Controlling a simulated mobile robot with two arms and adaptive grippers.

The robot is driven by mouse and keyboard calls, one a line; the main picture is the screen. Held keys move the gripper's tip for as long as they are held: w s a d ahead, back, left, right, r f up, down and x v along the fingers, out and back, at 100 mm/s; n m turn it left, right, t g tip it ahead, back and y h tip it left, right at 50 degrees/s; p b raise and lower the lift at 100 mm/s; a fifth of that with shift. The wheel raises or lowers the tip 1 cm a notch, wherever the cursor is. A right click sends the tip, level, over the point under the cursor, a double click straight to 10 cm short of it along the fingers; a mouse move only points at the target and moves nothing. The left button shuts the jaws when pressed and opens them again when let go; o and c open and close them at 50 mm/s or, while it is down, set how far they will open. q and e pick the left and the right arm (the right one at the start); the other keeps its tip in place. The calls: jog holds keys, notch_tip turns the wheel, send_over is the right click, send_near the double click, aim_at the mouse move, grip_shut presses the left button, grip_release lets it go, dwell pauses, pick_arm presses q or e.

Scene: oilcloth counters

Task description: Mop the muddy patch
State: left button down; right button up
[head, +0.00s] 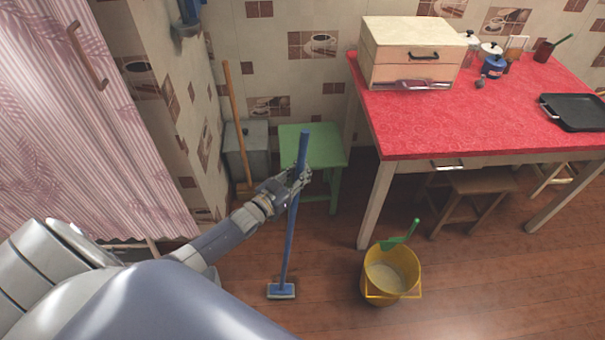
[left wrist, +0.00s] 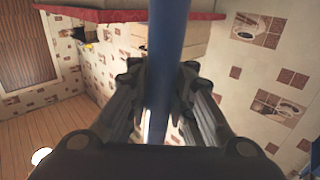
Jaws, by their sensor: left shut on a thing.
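A mop with a long blue handle (head: 292,225) stands nearly upright in the head view, leaning slightly. Its flat blue head with a pale underside (head: 281,291) is low at the floor; I cannot tell whether it touches. My left gripper (head: 299,179) is shut around the upper part of the handle. In the left wrist view the handle (left wrist: 166,45) passes between the fingers of my left gripper (left wrist: 160,95). My right gripper is not in view. I see no clear muddy patch on the visible wooden floor (head: 325,270); my arm hides part of the floor.
A yellow bucket (head: 373,289) with a green-handled tool (head: 403,236) stands right of the mop. A green stool (head: 318,157), a grey bin (head: 254,155) and a wooden-handled broom (head: 232,110) are behind. A red-covered table (head: 430,120) is at right.

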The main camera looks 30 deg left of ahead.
pick_arm(q)
jog(key=w+b, duration=0.1)
jog(key=w+a+b, duration=0.1)
jog(key=w+b, duration=0.1)
jog(key=w, duration=0.1)
jog(key=shift+w+a+f, duration=0.1)
jog(key=shift+a, duration=0.2)
jog(key=shift+w+a+b, duration=0.3)
jog(key=shift+w+b, duration=0.35)
jog(key=shift+w, duration=0.05)
jog(key=shift+w+a+b, duration=0.3)
jog(key=shift+w+b, duration=0.3)
jog(key=shift+w, duration=0.1)
jog(key=shift+w+a+b, duration=0.3)
jog(key=shift+w+b, duration=0.35)
jog(key=shift+w, duration=0.05)
